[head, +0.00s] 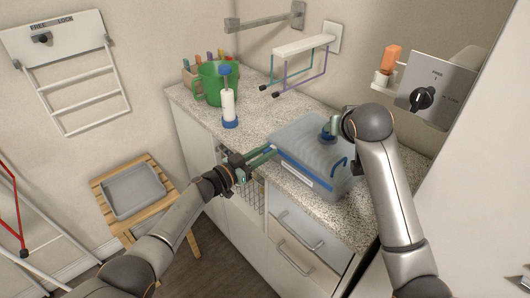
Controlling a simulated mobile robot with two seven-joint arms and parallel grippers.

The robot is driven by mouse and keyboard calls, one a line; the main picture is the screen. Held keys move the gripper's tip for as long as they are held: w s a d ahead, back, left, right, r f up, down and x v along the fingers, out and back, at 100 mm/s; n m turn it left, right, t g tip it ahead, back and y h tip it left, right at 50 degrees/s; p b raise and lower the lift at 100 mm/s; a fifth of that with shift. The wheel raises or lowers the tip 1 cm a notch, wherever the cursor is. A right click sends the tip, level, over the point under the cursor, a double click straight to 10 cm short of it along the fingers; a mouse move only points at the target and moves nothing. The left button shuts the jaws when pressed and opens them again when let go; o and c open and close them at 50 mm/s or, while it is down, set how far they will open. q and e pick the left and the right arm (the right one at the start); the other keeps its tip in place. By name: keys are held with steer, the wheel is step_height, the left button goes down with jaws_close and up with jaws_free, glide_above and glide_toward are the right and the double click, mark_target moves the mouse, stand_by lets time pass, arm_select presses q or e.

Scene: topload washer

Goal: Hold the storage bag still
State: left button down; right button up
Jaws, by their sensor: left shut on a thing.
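The storage bag (300,142) is a translucent blue-grey box-shaped bag with blue trim. It lies on the speckled counter. My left gripper (262,157) is at the bag's left front edge, shut on what looks like the bag's trim or strap there. My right gripper (330,132) points down at the top of the bag, near its back right. Its own wrist hides much of its fingers, so I cannot tell whether they are open or shut or touch the bag. A blue loop (338,166) shows on the bag's right side.
The speckled counter (190,106) carries a green mug (212,84) and a blue-and-white upright holder (228,104) at its left end. A wall rack (302,46) hangs behind. A control panel (436,88) is at the right. A wooden stool with a grey tray (132,190) stands left.

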stand_by(0.4)
arm_select(q)
steer(key=shift+c, duration=0.3)
jaws_free()
stand_by(0.3)
steer(key=shift+s+a+r+p, duration=0.15)
steer(key=shift+s+a+p, duration=0.1)
steer(key=shift+p, duration=0.3)
steer(key=shift+r+p+v, duration=0.2)
steer(key=shift+p+v, duration=0.9)
steer(key=shift+v, duration=0.25)
steer(key=shift+r+p+v, duration=0.25)
steer(key=shift+p+v, duration=0.8)
steer(key=shift+v, duration=0.25)
